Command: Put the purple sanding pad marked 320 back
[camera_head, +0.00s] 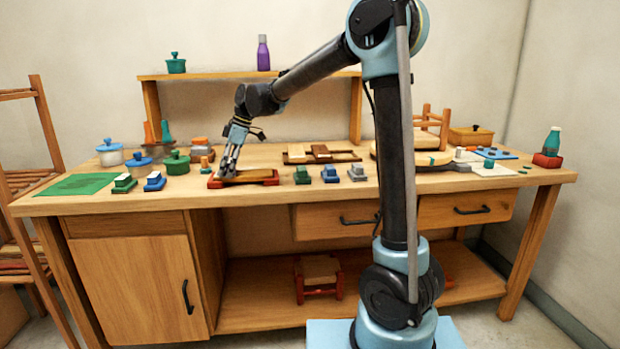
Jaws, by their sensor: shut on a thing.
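My gripper (229,168) points down at the left end of a low red-framed seat (268,180) with a tan top, which lies on the bench. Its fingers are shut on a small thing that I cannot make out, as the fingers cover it. I cannot pick out a purple pad or any number. Small block-shaped pads stand on the bench: a green one (302,175), a blue one (330,174) and a grey-blue one (357,173) right of the seat, and a green one (123,183) and a blue one (154,181) at the left.
Lidded pots, one green (177,163), stand behind the left pads, near a green mat (78,185). Wooden frames (320,153) lie at the back. A red-based bottle (550,148) stands at the right end. A raised shelf (215,76) holds a purple bottle (263,53).

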